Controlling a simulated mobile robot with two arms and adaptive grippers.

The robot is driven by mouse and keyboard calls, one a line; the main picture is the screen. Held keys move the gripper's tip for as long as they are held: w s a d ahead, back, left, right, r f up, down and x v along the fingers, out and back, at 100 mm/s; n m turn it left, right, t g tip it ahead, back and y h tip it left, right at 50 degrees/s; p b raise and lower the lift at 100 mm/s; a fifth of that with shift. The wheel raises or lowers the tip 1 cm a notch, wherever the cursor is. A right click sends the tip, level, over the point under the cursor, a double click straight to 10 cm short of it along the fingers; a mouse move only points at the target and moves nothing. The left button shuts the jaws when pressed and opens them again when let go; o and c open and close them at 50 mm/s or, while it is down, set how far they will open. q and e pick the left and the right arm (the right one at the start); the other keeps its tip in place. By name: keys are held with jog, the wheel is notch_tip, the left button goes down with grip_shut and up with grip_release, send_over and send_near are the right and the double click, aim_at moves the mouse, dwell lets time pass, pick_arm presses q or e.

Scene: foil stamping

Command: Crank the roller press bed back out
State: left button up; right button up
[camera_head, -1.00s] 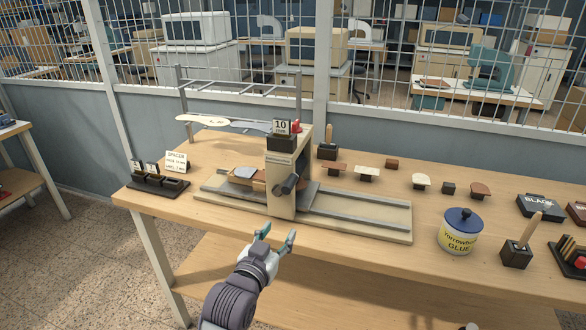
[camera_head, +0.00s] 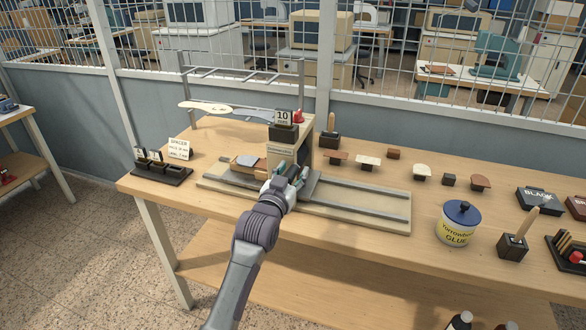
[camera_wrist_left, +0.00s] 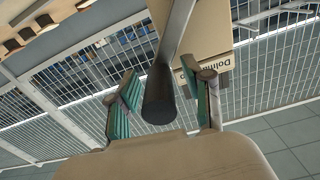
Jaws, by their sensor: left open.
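The roller press (camera_head: 281,150) stands on the wooden bench, an upright beige housing over a long flat base with rails (camera_head: 355,206). The bed, with a grey and brown stack (camera_head: 248,163) on it, shows on the left side of the housing. My left gripper (camera_head: 289,176) is at the front of the press, at the crank. In the left wrist view the dark round crank handle (camera_wrist_left: 158,100) lies between the two green-padded fingers, which are open and apart from it. The crank is mostly hidden by my gripper in the head view. My right gripper is not in view.
A glue jar (camera_head: 459,224) and a brush in a dark block (camera_head: 513,246) stand to the right. Several small stamps lie behind them. A dark rack (camera_head: 162,173) and a spacer card (camera_head: 179,149) are at the left end. A wire partition (camera_head: 400,60) rises behind the bench.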

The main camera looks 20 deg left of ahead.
pick_arm(q)
jog(key=shift+w, duration=0.4)
grip_shut()
jog(key=shift+f, duration=0.1)
